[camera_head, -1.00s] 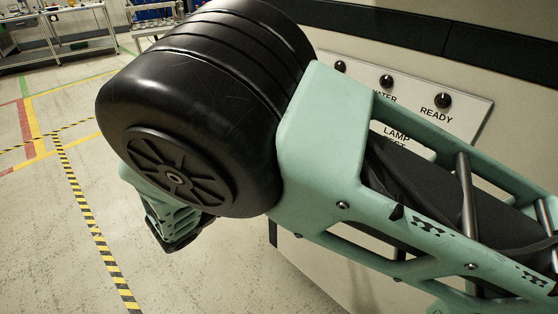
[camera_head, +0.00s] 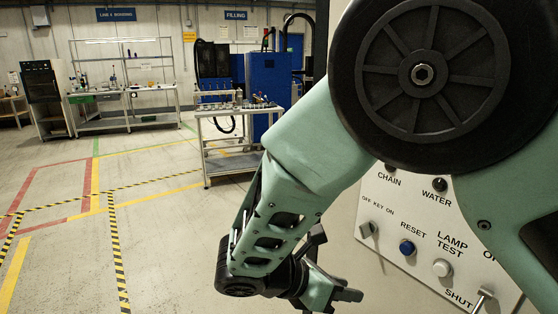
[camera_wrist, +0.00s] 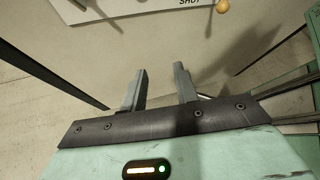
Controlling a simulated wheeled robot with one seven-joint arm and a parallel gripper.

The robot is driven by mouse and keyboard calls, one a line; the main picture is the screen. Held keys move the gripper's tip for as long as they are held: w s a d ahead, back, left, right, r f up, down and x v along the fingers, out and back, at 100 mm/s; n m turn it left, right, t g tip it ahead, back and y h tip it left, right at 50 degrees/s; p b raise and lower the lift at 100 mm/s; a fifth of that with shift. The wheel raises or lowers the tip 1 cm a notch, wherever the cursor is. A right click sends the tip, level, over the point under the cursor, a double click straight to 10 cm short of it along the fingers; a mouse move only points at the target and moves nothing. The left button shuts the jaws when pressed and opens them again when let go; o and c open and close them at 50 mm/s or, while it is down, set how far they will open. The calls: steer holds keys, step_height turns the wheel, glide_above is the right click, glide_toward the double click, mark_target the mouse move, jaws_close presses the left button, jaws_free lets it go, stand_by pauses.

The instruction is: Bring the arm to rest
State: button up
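My green arm fills the right half of the head view, its black elbow joint at upper right and its forearm slanting down to the left. My gripper (camera_head: 340,298) is low in the head view, in front of the panel's lower left side. In the wrist view, my gripper (camera_wrist: 160,70) has its two grey fingers apart with nothing between them. The control panel (camera_head: 403,226) carries a blue reset button (camera_head: 407,247), a white lamp test button (camera_head: 442,268) and a lever (camera_head: 483,298). My arm hides part of the panel.
A trolley (camera_head: 207,152) with small items stands behind the forearm. A workbench (camera_head: 147,121) is at the back. Marked floor at left is clear.

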steer(key=s+d+r+m+g+y, duration=0.1)
steer(key=s+r+m+y, duration=0.2)
steer(key=s+m+y, duration=0.3)
steer(key=s+d+r+m+g+y, duration=0.1)
steer(key=s+r+m+g+y, duration=0.1)
steer(key=s+m+y, duration=0.4)
steer(key=s+r+m, duration=0.1)
steer(key=s+m, duration=0.4)
steer(key=shift+s+d+r, duration=0.25)
steer(key=shift+s+r, duration=0.05)
steer(key=shift+s, duration=0.05)
steer(key=shift+d, duration=0.1)
